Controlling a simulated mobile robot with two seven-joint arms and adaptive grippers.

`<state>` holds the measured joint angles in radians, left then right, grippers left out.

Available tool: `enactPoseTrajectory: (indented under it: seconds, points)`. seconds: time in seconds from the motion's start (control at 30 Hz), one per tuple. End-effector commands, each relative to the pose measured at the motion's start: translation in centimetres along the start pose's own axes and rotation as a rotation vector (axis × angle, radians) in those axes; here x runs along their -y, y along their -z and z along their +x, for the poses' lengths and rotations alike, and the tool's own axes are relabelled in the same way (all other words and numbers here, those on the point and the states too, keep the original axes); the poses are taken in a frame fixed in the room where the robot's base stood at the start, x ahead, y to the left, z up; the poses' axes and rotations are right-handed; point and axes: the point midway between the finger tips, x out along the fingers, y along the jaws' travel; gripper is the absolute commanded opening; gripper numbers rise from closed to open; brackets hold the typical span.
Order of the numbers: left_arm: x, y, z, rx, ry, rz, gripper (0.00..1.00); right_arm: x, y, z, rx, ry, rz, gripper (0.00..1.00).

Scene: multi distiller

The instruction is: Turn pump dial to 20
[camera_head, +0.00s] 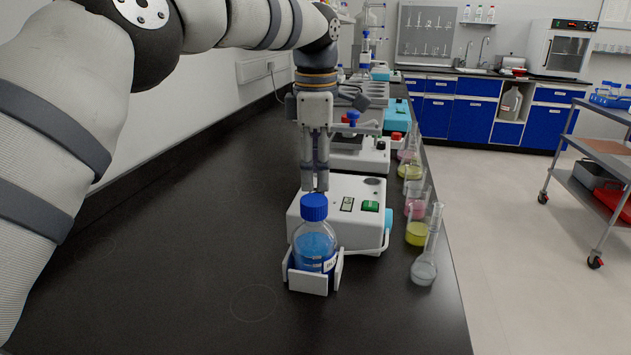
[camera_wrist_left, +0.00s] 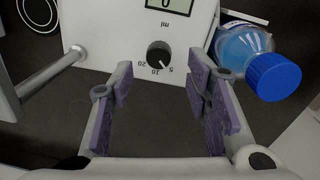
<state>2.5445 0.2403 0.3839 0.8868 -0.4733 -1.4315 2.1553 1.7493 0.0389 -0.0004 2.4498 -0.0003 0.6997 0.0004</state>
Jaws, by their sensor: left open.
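The pump is a white box (camera_head: 345,232) on the black bench, with a small display and a green switch on top. In the left wrist view its white face (camera_wrist_left: 110,25) shows a black dial (camera_wrist_left: 159,54) with upside-down marks 5, 10 and 20 and "ml". My left gripper (camera_head: 315,186) points down at the pump's left side, behind the blue-capped bottle. In the wrist view its purple-padded fingers (camera_wrist_left: 158,90) are open and empty, one on each side below the dial, apart from it. My right gripper is not in view.
A blue-liquid bottle (camera_head: 315,245) stands in a white holder in front of the pump. Flasks with yellow liquid (camera_head: 417,233) and clear liquid (camera_head: 424,270) stand to the right, near the bench edge. More devices (camera_head: 362,155) stand behind. The bench's left side is clear.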

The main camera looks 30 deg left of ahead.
Motion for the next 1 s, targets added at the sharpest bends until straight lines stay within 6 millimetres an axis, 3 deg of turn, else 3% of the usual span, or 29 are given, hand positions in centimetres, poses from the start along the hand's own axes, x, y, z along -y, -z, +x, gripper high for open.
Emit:
enactPoseTrajectory:
  seconds: [0.2, 0.5, 0.57, 0.7, 1.0]
  points:
    - [0.0, 0.0, 3.2, 0.0, 0.0, 0.001, 0.44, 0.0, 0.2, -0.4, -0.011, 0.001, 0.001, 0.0]
    - [0.0, 0.0, 3.7, 0.001, 0.0, 0.0, 0.44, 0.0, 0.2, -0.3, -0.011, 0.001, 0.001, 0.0]
    - [0.0, 0.0, 3.7, 0.001, 0.0, 0.0, 0.33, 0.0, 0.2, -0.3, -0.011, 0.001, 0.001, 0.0]
    - [0.0, 0.0, 3.7, 0.0, 0.0, 0.0, 0.01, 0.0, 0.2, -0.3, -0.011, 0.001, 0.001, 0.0]
    - [0.0, 0.0, 3.6, 0.0, -0.001, 0.018, 0.0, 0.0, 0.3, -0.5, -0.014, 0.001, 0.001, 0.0]
